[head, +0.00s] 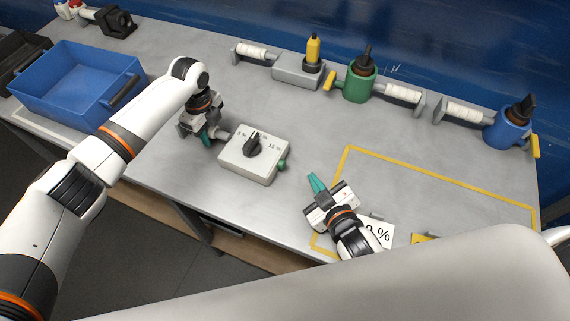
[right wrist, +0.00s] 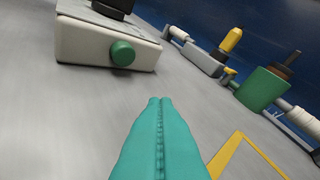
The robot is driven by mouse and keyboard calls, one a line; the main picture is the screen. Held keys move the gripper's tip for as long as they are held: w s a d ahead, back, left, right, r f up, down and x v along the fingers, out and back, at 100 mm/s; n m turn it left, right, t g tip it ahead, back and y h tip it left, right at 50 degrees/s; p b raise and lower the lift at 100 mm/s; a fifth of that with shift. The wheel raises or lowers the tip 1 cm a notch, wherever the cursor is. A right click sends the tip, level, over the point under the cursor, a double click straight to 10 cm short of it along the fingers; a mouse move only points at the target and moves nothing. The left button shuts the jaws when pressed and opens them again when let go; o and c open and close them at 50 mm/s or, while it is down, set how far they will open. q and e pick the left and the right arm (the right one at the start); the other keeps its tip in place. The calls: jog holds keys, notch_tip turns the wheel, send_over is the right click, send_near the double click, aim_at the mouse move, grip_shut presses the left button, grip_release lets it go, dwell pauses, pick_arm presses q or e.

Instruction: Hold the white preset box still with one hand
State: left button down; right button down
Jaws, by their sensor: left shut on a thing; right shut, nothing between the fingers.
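The white preset box (head: 247,168) stands on the grey table in the head view, with a black knob (head: 254,146) and printed percent marks on top. A green button (head: 282,165) is on its right side and shows large in the right wrist view (right wrist: 122,53). My left gripper (head: 209,135) is at the box's left side, shut on a part there; the arm partly hides the grip. My right gripper (head: 315,183) is shut and empty, to the right of the box and apart from it. Its teal fingers (right wrist: 161,140) meet in the right wrist view.
A blue bin (head: 75,82) stands at the left. Along the back are a grey block with a yellow handle (head: 299,69), a green cylinder (head: 360,83) and a blue cylinder (head: 507,128). A yellow outline (head: 440,176) marks clear table at the right, with a percent card (head: 379,232) near its front.

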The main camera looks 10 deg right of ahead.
aim_at(298, 182)
jog(key=shift+w+a, duration=0.7)
jog(key=shift+a, duration=0.2)
jog(key=shift+w+a, duration=0.7)
jog(key=shift+a, duration=0.15)
dwell(0.8)
jog(key=shift+w+a, duration=0.25)
jog(key=shift+a, duration=0.1)
jog(key=shift+w+a+r, duration=0.1)
jog(key=shift+w+a, duration=0.3)
jog(key=shift+a, duration=0.1)
dwell(0.9)
jog(key=shift+s+d, duration=0.7)
jog(key=shift+d, duration=0.15)
jog(key=shift+s+d, duration=0.95)
jog(key=shift+d, duration=0.25)
jog(key=shift+s+d, duration=0.95)
jog(key=shift+d, duration=0.2)
